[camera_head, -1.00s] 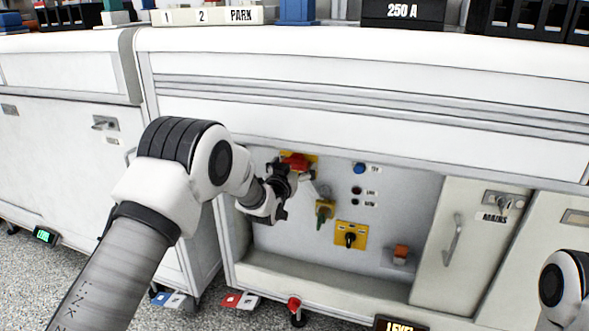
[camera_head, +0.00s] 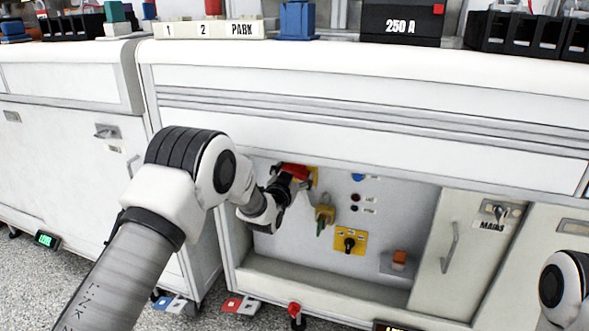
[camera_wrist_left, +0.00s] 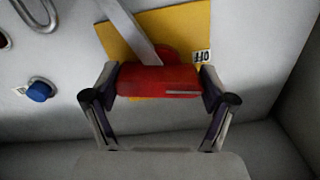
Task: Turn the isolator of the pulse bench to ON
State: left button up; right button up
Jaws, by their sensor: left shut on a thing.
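The isolator has a red handle (camera_head: 294,169) on a yellow plate (camera_head: 314,177), on the recessed grey panel of the bench. My left gripper (camera_head: 284,182) is at this handle. In the left wrist view, the red handle (camera_wrist_left: 158,80) lies crosswise between the two fingers of my left gripper (camera_wrist_left: 158,92), which are shut on it. An OFF label (camera_wrist_left: 202,56) shows on the yellow plate (camera_wrist_left: 190,25) beside the handle. A grey strip crosses the plate up to the handle. The ON mark is not visible. My right gripper is out of view.
Near the handle are a yellow-and-green tagged item (camera_head: 325,215), a black knob on a yellow plate (camera_head: 350,241), a blue button (camera_head: 358,177) and an orange switch (camera_head: 399,257). The MAINS door (camera_head: 465,240) is at right. A ledge (camera_head: 320,283) runs below the panel.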

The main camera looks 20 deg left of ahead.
pick_arm(q)
jog(key=m+p, duration=0.2)
jog(key=m, duration=0.1)
jog(key=shift+r+m, duration=0.1)
jog(key=shift+m, duration=0.2)
jog(key=m+p, duration=0.2)
jog(key=m, duration=0.1)
jog(key=shift+m, duration=0.3)
jog(key=m+p, duration=0.2)
jog(key=m, duration=0.2)
jog(key=shift+f+m+p, duration=0.2)
jog(key=shift+m+p, duration=0.25)
jog(key=shift+m, duration=1.55)
jog(key=o, duration=1)
jog(key=shift+s, duration=0.1)
